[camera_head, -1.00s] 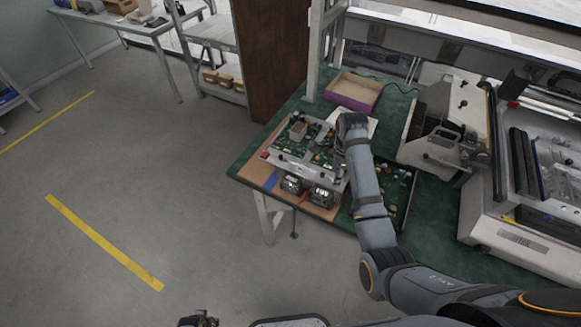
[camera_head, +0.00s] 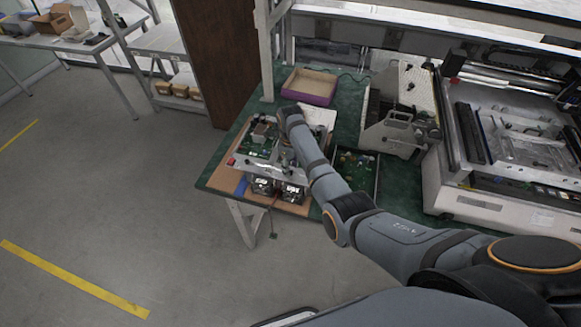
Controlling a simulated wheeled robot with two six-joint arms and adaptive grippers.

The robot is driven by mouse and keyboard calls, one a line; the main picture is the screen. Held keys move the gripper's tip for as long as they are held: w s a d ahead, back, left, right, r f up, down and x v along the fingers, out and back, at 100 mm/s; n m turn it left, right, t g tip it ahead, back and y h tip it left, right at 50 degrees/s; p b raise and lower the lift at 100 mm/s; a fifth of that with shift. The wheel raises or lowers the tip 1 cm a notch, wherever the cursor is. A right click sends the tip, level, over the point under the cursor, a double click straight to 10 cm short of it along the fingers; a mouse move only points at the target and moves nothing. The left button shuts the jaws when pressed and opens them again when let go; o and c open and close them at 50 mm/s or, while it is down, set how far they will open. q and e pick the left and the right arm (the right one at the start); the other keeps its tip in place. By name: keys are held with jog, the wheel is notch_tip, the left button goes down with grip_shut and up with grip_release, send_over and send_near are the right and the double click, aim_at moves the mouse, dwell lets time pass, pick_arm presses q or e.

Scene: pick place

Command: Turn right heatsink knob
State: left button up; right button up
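A test fixture with a green circuit board (camera_head: 258,150) and a silver front plate (camera_head: 262,168) stands on the left end of the green table. Two dark, silver-edged heatsink-like blocks sit at its front, a left one (camera_head: 263,186) and a right one (camera_head: 292,191). A small red part (camera_head: 231,161) shows at its left corner. I cannot make out the right heatsink knob. My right gripper (camera_head: 290,118) is over the board's back right part, and my arm crosses the fixture's right side. Its fingertips are hidden, so its opening and any contact cannot be told. My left gripper is not in view.
A purple-edged open box (camera_head: 310,86) stands behind the fixture. A second green board (camera_head: 356,170) lies to its right. A large grey machine (camera_head: 495,207) fills the table's right. Open floor lies left of the table.

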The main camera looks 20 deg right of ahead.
jog(key=shift+f, duration=0.7)
